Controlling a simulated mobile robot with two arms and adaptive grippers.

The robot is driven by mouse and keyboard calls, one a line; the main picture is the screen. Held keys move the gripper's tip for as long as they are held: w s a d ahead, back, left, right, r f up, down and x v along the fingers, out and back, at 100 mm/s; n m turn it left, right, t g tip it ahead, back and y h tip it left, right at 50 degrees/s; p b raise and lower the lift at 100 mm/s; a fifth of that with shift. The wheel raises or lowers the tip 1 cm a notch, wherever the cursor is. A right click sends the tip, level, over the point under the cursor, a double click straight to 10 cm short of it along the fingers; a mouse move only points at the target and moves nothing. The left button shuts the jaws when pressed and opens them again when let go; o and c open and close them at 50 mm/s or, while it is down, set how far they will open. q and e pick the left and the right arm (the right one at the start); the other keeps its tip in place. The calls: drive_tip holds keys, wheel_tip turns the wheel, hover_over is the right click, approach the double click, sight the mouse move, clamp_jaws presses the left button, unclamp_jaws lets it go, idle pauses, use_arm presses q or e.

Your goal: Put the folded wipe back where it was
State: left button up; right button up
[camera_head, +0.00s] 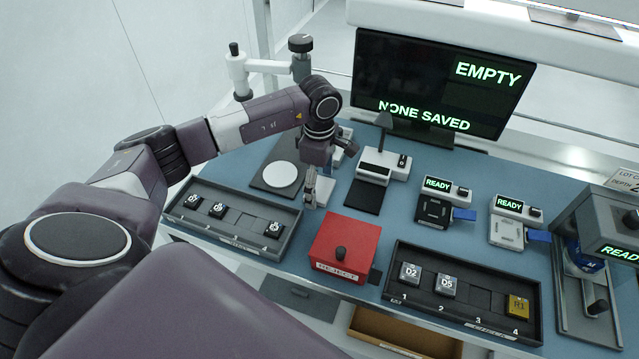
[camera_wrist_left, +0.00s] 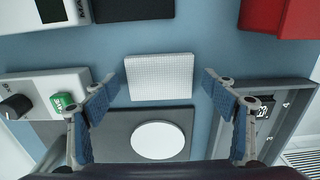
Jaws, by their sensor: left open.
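The folded wipe is a white, finely textured square (camera_wrist_left: 160,77). It lies flat on the blue bench mat, beside the dark plate with the white round disc. In the head view the wipe (camera_head: 325,189) is partly hidden by my left gripper. My left gripper (camera_head: 315,192) is above it, pointing down. In the left wrist view the open blue-padded fingers (camera_wrist_left: 163,88) stand on either side of the wipe, with gaps between pads and wipe. Nothing is held. My right gripper is not in view.
The dark plate (camera_head: 256,186) with its white disc (camera_head: 280,174) is left of the wipe. A red box (camera_head: 345,245) stands in front, a tray (camera_head: 230,220) front left and another tray (camera_head: 465,290) front right. A device with a black pad (camera_head: 365,197) stands to the right.

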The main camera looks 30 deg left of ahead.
sight(319, 188)
use_arm(q)
drive_tip(key=shift+r, duration=0.15)
wheel_tip(319, 188, up, 12)
drive_tip(key=b, duration=0.4)
idle(0.3)
